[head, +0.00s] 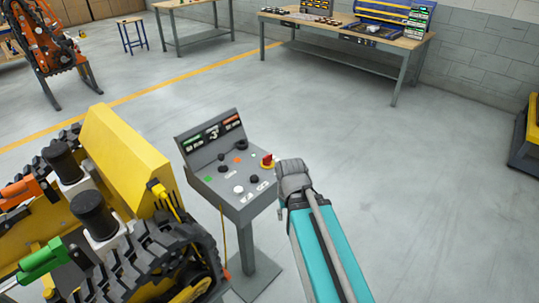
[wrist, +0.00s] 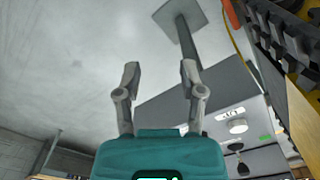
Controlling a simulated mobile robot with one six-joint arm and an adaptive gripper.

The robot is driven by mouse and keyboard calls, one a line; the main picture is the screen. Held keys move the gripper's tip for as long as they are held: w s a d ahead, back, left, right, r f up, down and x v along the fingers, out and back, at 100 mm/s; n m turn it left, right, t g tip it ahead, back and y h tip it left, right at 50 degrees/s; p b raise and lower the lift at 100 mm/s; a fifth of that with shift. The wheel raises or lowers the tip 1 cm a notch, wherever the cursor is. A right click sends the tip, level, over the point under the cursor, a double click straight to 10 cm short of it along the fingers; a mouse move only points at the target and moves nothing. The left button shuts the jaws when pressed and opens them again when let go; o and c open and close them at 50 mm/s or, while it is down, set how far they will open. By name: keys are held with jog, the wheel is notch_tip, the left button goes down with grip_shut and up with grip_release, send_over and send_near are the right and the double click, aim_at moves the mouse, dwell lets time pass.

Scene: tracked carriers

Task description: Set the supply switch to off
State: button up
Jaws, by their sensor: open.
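A grey control console (head: 245,206) stands on a post in the middle of the head view. The labels are too small to read, so I cannot tell for certain which is the supply switch. My gripper (head: 291,170) is just right of the red knob; any contact is unclear. In the wrist view my gripper (wrist: 159,66) is open and empty, beside the console's grey side (wrist: 165,112). The red knob is not seen there.
A yellow tracked carrier (head: 128,150) with black tracks stands close left of the console. Workbenches (head: 340,60) stand at the back, and an orange machine (head: 48,40) at the far left. The floor (head: 420,190) to the right is clear.

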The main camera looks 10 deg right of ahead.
jog(key=shift+a+r, duration=0.1)
notch_tip(320, 180, up, 14)
jog(key=m+p, duration=1.1)
jog(key=p, duration=0.3)
send_over(268, 155)
jog(key=shift+s+a+f, duration=0.15)
jog(key=shift+f, duration=0.05)
jog(key=shift+f, duration=0.1)
notch_tip(268, 155, down, 14)
jog(key=b, duration=1.4)
jog(key=shift+r, duration=0.2)
grip_shut()
